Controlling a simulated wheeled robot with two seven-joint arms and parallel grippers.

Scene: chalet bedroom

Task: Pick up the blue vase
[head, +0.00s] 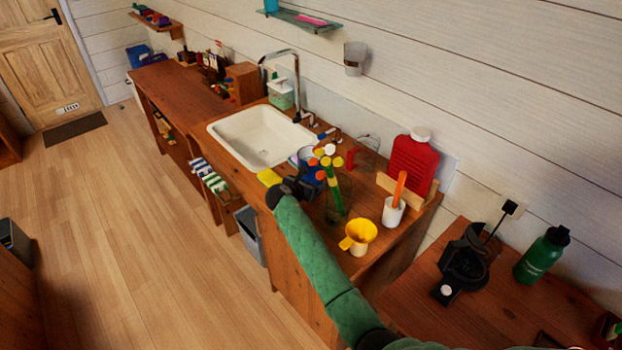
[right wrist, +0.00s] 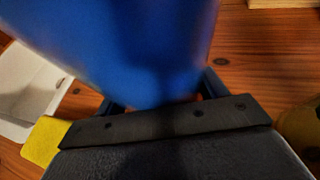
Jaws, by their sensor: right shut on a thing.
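The blue vase (head: 309,171) stands on the wooden sink counter (head: 222,145), just right of the sink, and looks about upright. Its blue side (right wrist: 125,45) fills the upper middle of the right wrist view. My right gripper (head: 298,186), at the end of the green-sleeved arm, is shut on the vase low down from the front. In the right wrist view its fingers lie on both sides of the vase. Colourful round tops on stems partly cover the vase in the head view. I cannot tell whether its base touches the counter. My left gripper is not in view.
A white sink (head: 262,136) with a tall tap is to the left. A yellow sponge (head: 269,177) lies beside the gripper. A yellow funnel (head: 358,237), a white pot (head: 393,211) and a red canister (head: 413,163) stand to the right. The wood floor (head: 130,240) is open.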

